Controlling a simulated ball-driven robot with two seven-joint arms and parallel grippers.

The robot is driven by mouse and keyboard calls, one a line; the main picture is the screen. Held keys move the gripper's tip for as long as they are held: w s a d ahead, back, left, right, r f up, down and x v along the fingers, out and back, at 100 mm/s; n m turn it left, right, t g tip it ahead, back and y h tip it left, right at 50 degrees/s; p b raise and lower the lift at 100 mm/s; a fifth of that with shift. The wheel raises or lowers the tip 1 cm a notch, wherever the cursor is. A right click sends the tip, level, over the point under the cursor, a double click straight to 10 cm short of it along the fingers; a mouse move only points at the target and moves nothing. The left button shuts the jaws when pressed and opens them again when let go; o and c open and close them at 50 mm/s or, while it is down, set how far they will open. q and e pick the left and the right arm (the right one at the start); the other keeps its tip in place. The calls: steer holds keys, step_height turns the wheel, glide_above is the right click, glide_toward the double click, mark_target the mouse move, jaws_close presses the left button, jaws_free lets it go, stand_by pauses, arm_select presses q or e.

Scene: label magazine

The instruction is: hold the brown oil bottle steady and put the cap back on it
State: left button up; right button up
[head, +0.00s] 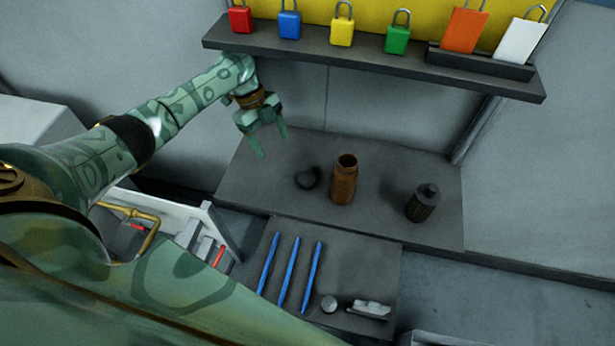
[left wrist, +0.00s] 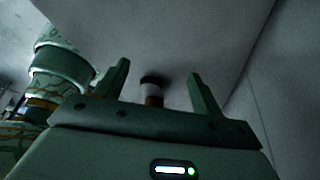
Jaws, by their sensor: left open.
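The brown oil bottle (head: 344,184) stands upright on the grey bench with its round mouth open. A black round cap (head: 307,178) lies on the bench just left of it, apart from it. My left gripper (head: 273,147) is open and empty, above the bench to the left of and behind the cap. In the left wrist view, my spread fingers (left wrist: 160,68) frame a small object (left wrist: 152,90) with a dark top, a pale band and a reddish-brown lower part. I cannot tell which item it is. My right gripper is in neither view.
A dark capped container (head: 421,204) stands right of the bottle. A shelf (head: 370,62) with several coloured padlocks overhangs the back. A lower grey tray (head: 345,275) in front holds blue sticks (head: 290,272) and small pale parts. The bench left of the cap is clear.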

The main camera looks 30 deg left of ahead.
arm_select(q)
glide_toward(306, 178)
steer(key=f, duration=0.1)
steer(key=a+f, duration=0.1)
steer(key=f, duration=0.1)
steer(key=shift+w, duration=0.1)
steer(key=shift+d, duration=0.6)
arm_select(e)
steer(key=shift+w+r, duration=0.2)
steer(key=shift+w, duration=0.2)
arm_select(q)
steer(key=shift+d, duration=0.4)
steer(key=b+x, duration=0.2)
steer(key=x, duration=0.3)
steer(key=shift+s+d+f, duration=0.1)
steer(key=shift+s+d, duration=0.1)
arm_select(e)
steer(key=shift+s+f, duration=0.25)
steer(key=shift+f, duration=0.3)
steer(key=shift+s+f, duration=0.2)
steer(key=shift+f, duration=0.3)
arm_select(q)
steer(key=c, duration=1.1)
